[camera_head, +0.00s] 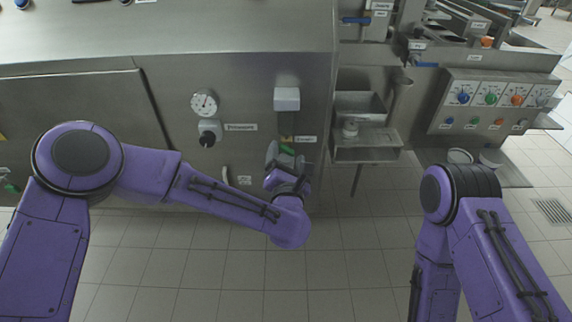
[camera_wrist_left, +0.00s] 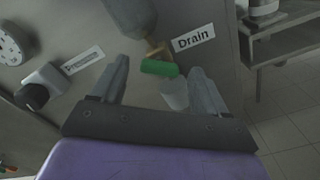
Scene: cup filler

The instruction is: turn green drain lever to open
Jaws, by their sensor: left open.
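The green drain lever (camera_wrist_left: 160,68) sits on a brass valve (camera_wrist_left: 157,48) beside the "Drain" label (camera_wrist_left: 193,37) in the left wrist view. In the head view the green lever (camera_head: 287,149) shows just past my left gripper (camera_head: 284,155), below a grey box on the steel panel. My left gripper (camera_wrist_left: 158,88) is open, with one finger on each side of the lever; I cannot tell whether either finger touches it. The lever lies roughly crosswise between the fingertips. My right arm comes in at the right of the head view, and its gripper is not in view.
A pressure gauge (camera_head: 204,102) and a black knob (camera_head: 209,134) are on the panel to the left. A steel shelf (camera_head: 367,145) stands to the right of the drain. A control panel with coloured knobs (camera_head: 497,97) is further right. The tiled floor below is clear.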

